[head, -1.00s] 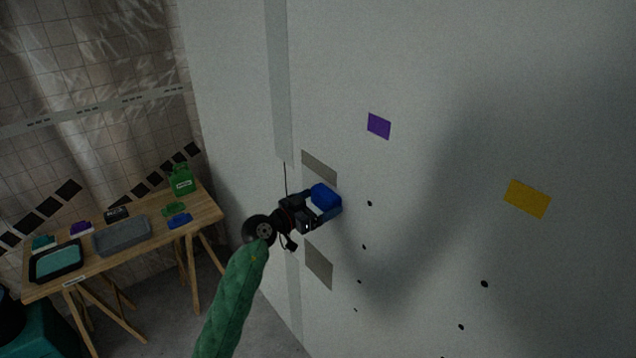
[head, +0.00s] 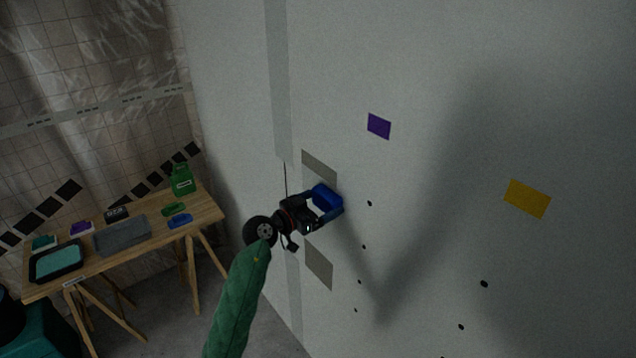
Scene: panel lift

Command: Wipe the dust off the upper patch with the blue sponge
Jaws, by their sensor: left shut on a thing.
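The upper dust patch (head: 318,164) is a grey-brown rectangle on the pale wall panel (head: 440,70). A similar lower patch (head: 319,268) lies below it. My left gripper (head: 322,204) is shut on the blue sponge (head: 329,197), which is close to the wall just below the upper patch and hides part of its lower edge. I cannot tell whether the sponge touches the wall. My right gripper does not show.
A purple rectangle (head: 379,126) and a yellow rectangle (head: 527,198) are on the panel, with several black dots. A wooden trestle table (head: 205,213) at the left holds a grey tray (head: 122,236), a black tray (head: 57,262) and a green container (head: 182,180).

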